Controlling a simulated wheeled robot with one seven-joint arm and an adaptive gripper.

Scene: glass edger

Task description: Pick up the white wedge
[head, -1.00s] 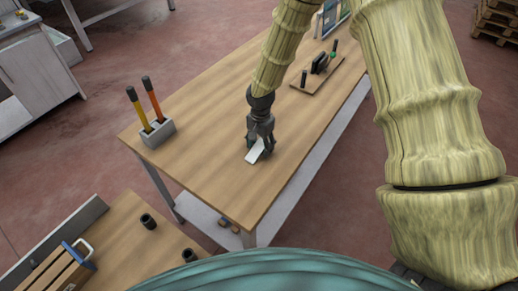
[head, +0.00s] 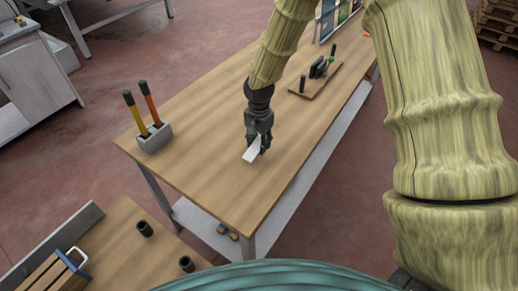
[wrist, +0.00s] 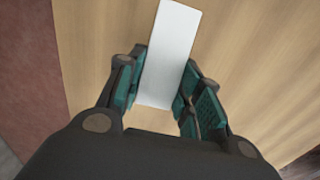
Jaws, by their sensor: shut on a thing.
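The white wedge (head: 252,151) is at the middle of the wooden table in the head view. In the wrist view the white wedge (wrist: 170,55) shows as a pale, long slab between the fingers, reaching out past them. My gripper (head: 260,142) is shut on its near part, and it also shows in the wrist view (wrist: 163,95) with a teal pad on each side of the wedge. The wedge is tilted in the head view. I cannot tell whether it still touches the table. My fingers hide part of it.
On the table (head: 205,110), a grey holder (head: 155,138) with two upright handled tools stands at the left. A wooden board (head: 312,83) with black pieces lies toward the back. A lower bench (head: 120,245) with black cups is at front left. Bare tabletop surrounds my gripper.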

